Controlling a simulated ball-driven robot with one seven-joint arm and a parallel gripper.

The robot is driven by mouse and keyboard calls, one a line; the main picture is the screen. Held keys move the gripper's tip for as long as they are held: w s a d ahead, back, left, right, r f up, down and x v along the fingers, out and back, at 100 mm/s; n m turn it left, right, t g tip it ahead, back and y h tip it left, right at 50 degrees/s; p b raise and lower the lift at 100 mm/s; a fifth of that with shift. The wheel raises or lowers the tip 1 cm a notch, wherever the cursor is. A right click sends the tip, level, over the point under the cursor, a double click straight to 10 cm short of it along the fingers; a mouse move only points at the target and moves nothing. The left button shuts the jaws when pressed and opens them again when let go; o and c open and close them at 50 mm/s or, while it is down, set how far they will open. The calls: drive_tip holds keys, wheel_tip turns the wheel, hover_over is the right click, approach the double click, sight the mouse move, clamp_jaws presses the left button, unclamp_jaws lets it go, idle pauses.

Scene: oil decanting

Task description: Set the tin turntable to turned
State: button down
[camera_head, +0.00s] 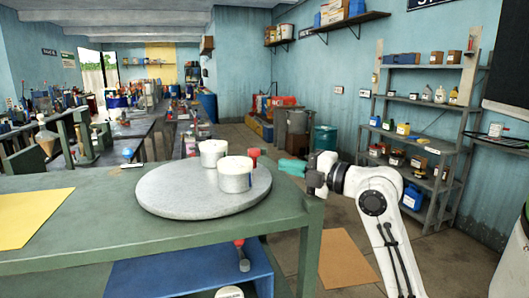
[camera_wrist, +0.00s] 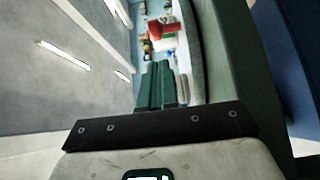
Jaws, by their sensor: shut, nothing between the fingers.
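The turntable is a round grey disc (camera_head: 170,196) lying on the green table near its right end. Two pale cylindrical tins stand on it, a rear one (camera_head: 212,153) and a front one (camera_head: 235,176). A red knob (camera_head: 254,153) stands up at the disc's right rim, beside the front tin. My gripper (camera_head: 281,166) is just right of the knob, with its teal fingers together, empty and pointing toward it. A small gap shows between them. In the wrist view the shut fingers (camera_wrist: 160,68) point toward the red knob (camera_wrist: 155,31), with pale shapes behind it.
The green table (camera_head: 100,222) carries a yellow sheet (camera_head: 28,216) at the left. A blue shelf (camera_head: 150,276) below holds a red-handled tool (camera_head: 241,256). A metal rack (camera_head: 420,101) stands at the right wall. A brown mat (camera_head: 343,260) lies on the floor beside the table.

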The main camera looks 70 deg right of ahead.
sight(257, 156)
drive_tip(key=p+x, duration=0.2)
drive_tip(key=x, duration=0.5)
drive_tip(key=shift+w+p, duration=0.25)
drive_tip(key=shift+p, duration=0.1)
drive_tip(key=shift+d+f+b, duration=0.15)
drive_tip(key=shift+f+b, duration=0.2)
drive_tip(key=shift+b, duration=0.45)
drive_tip(key=b, duration=0.1)
drive_tip(key=y+b, duration=0.1)
drive_tip(key=shift+w+d+f+n+b, duration=0.1)
drive_tip(key=shift+d+f+n+b, duration=0.2)
drive_tip(key=shift+n, duration=0.1)
drive_tip(key=y+b, duration=0.1)
drive_tip(key=b, duration=0.1)
drive_tip(key=n+b, duration=0.1)
drive_tip(key=b, duration=0.2)
drive_tip(key=shift+w+d+r+y, duration=0.15)
drive_tip(key=shift+w+r+y, duration=0.15)
drive_tip(key=shift+w+y, duration=0.1)
drive_tip(key=shift+w+d+r+b, duration=0.2)
drive_tip(key=shift+d+r+b, duration=0.1)
drive_tip(key=shift+b, duration=0.75)
